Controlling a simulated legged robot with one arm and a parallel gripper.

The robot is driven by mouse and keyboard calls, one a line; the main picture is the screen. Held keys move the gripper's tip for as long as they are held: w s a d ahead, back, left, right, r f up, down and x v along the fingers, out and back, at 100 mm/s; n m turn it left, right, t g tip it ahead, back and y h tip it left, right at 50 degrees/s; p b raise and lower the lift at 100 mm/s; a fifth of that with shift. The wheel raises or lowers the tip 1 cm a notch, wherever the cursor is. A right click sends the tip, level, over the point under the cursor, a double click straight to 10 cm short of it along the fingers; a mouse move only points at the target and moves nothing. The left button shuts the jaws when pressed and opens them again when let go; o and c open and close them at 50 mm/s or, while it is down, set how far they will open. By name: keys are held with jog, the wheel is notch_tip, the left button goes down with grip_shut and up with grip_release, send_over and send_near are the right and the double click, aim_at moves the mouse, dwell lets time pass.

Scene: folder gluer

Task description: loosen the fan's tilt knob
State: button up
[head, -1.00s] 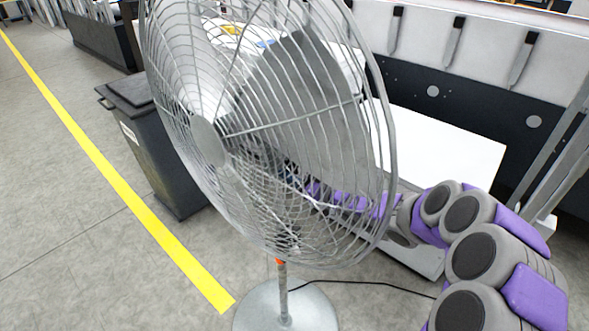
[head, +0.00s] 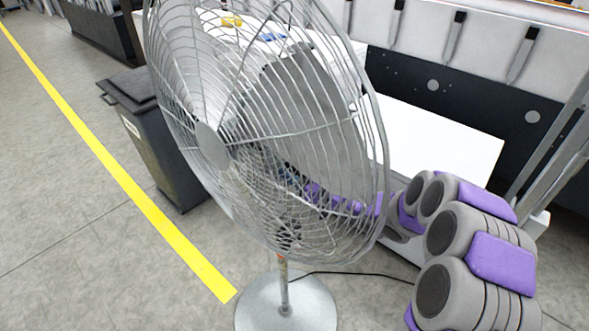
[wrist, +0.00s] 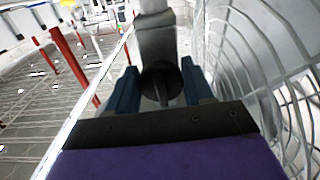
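The fan's round wire cage (head: 262,130) fills the middle of the head view, on a pole (head: 283,285) with a round base. The tilt knob (wrist: 162,82) shows in the wrist view as a dark disc with a raised ridge, below a grey bracket (wrist: 156,35). My gripper (wrist: 162,88) has its two blue fingers on either side of the knob, close to its edges. I cannot tell whether they touch it. In the head view the knob and fingers are hidden behind the cage, and my purple and grey arm reaches in from the right.
The cage wires (wrist: 268,70) run close to my gripper's right side in the wrist view. A dark bin (head: 160,130) stands left of the fan. A white machine panel (head: 440,140) is behind. A black cable (head: 350,274) runs from the fan.

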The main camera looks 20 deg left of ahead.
jog(key=o, duration=0.4)
jog(key=shift+c, duration=0.2)
jog(key=shift+d, duration=0.1)
jog(key=v, duration=1.7)
jog(key=shift+p, duration=0.45)
